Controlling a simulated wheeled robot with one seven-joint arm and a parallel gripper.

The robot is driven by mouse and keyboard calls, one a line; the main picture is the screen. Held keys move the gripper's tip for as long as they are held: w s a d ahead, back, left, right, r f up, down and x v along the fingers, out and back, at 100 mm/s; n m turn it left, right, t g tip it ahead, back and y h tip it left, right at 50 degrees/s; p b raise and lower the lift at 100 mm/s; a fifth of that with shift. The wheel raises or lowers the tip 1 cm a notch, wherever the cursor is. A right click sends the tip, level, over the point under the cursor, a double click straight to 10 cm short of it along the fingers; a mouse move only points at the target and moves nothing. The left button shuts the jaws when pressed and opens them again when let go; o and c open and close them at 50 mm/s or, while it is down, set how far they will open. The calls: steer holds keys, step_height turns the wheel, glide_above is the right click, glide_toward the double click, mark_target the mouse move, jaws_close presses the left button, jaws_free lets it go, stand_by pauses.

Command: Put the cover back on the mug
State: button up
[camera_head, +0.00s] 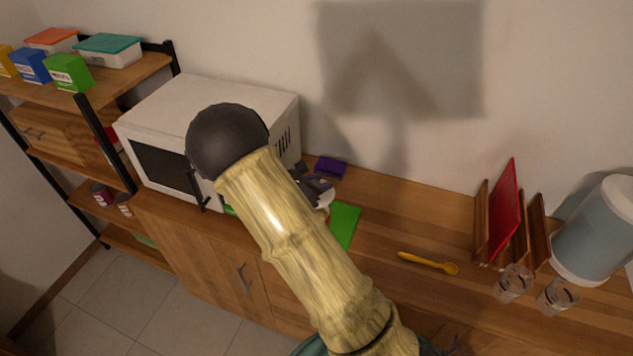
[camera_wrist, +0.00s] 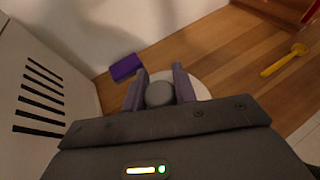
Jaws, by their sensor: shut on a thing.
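My gripper (camera_head: 318,187) is over the counter beside the microwave, partly hidden by my arm in the head view. In the wrist view, the fingers of my gripper (camera_wrist: 161,80) are closed around a round grey knob (camera_wrist: 160,94). A white round surface (camera_wrist: 201,90) shows beyond and beside the knob; it looks like the cover. In the head view a small white edge (camera_head: 327,199) shows just below the gripper. I cannot make out the mug separately, or whether the cover touches it; the gripper and arm hide that area.
The microwave (camera_head: 220,109) stands close on the left. A purple sponge (camera_head: 330,167) lies behind, a green board (camera_head: 344,224) beside the gripper. To the right are a yellow spoon (camera_head: 428,263), a rack with a red board (camera_head: 505,208), glasses (camera_head: 514,283) and a large container (camera_head: 597,232).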

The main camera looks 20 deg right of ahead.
steer(key=shift+a+f+b, duration=0.25)
steer(key=shift+f+b, duration=0.25)
steer(key=shift+f, duration=0.4)
steer(key=shift+w+f+b, duration=0.15)
steer(key=shift+f+b, duration=1.55)
steer(key=shift+f, duration=0.6)
steer(key=shift+r, duration=0.1)
steer(key=shift+f+b, duration=0.45)
steer(key=shift+f, duration=0.1)
steer(key=o, duration=1)
steer(key=shift+o, duration=0.2)
steer(key=shift+a, duration=0.15)
